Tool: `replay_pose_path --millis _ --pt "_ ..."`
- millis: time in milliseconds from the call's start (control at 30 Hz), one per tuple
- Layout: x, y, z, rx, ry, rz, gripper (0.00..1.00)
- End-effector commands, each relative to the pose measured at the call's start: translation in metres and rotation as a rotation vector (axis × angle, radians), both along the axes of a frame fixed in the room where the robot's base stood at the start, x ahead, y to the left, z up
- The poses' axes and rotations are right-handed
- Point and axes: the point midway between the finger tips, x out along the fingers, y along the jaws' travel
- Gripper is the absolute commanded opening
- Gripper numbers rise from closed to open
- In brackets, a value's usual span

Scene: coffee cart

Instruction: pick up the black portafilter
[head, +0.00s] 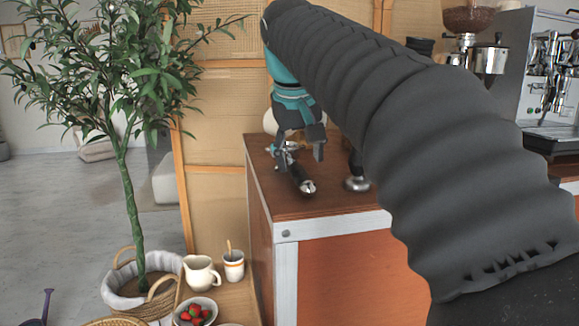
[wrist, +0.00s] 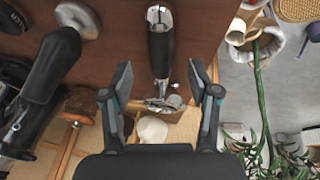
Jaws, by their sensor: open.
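The black portafilter (head: 301,178) lies on the brown cart top (head: 330,203), its silver-capped handle end toward the front edge. In the wrist view, the portafilter's black handle (wrist: 161,52) runs down the middle, and its metal head (wrist: 163,103) is farther down, partly hidden beside other items. My gripper (head: 298,156) is open above the portafilter and points down. In the wrist view, my gripper (wrist: 160,79) has one finger on each side of the portafilter, with gaps on both sides.
A tamper (head: 357,183) with a silver base stands right of the portafilter; it also shows in the wrist view (wrist: 80,20). The coffee machine (head: 550,80) and grinder (head: 470,45) are at right. A potted tree (head: 125,190) and low shelf with a jug (head: 200,273) are left.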

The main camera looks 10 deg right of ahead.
Motion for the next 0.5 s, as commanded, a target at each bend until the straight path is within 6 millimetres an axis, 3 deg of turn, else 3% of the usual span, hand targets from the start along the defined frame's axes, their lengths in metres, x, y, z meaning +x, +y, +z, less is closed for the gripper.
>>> replay_pose_path --millis 233,500 --pt "0.014 -0.004 -0.033 0.000 0.003 -0.001 0.61" --pt "0.017 -0.006 -0.039 0.000 0.000 0.000 0.61"
